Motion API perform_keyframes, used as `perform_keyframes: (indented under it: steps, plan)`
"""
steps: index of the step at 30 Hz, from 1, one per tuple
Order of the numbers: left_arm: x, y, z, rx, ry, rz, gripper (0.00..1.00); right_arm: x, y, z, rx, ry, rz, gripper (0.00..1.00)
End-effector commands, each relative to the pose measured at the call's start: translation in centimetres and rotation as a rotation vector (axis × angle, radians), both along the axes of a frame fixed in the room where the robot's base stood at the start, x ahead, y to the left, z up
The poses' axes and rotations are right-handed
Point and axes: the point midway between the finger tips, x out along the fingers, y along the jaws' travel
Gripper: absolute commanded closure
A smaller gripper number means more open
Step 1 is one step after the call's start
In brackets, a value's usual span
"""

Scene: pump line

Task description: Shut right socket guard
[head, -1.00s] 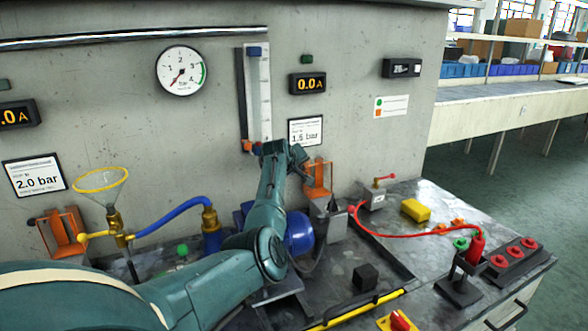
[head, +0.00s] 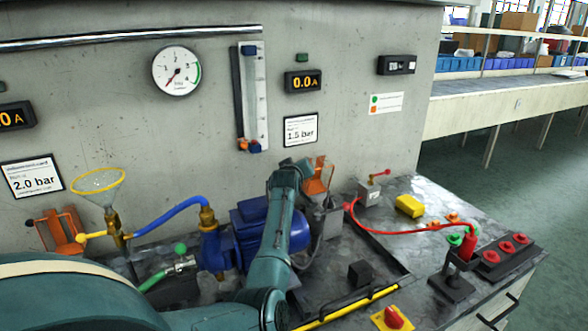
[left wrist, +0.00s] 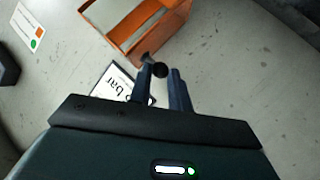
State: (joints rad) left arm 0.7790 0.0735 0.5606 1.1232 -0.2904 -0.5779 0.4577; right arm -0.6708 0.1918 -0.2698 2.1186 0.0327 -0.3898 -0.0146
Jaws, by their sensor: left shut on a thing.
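The right socket guard (head: 319,176) is an orange, see-through-sided cover at the wall, above a grey socket box (head: 322,214). It appears raised, with the box front visible below it. In the left wrist view the orange guard (left wrist: 150,28) fills the top, with a small dark knob (left wrist: 159,70) near its lower edge. My left gripper (left wrist: 163,76) has its fingers close together at that knob, shut on it. In the head view my left arm's wrist hides the fingertips beside the guard. My right gripper is not in view.
A blue pump (head: 250,230) stands left of the guard, close by my arm. A red cable (head: 400,231) runs right to a red plug (head: 468,238) in a stand. A yellow block (head: 410,206) and black cube (head: 361,273) sit on the bench. The left orange guard (head: 58,232) is at far left.

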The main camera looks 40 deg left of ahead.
Motion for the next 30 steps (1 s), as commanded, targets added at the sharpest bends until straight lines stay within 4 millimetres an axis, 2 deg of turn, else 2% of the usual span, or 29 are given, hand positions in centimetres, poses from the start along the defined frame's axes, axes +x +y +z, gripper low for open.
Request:
perform_keyframes:
  steps: [4, 5, 8, 15, 19, 30]
  plan:
    - [0.0, 0.0, -0.1, -0.003, 0.003, 0.0, 1.0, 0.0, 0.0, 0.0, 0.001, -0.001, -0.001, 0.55]
    - [0.0, 0.0, -0.1, -0.003, 0.003, 0.0, 0.8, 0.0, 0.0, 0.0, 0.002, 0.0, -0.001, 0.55]
    - [0.0, 0.0, -0.1, -0.003, 0.003, 0.0, 0.72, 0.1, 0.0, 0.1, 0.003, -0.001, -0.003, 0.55]
    - [0.0, 0.0, 0.0, -0.003, 0.002, 0.0, 0.72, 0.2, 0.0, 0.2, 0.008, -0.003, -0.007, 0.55]
    - [0.1, 0.0, 1.1, -0.003, -0.001, 0.0, 0.72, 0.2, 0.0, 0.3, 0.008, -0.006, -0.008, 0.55]
    - [0.0, 0.0, 7.8, -0.002, 0.0, 0.0, 0.72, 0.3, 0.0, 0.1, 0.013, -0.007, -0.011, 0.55]
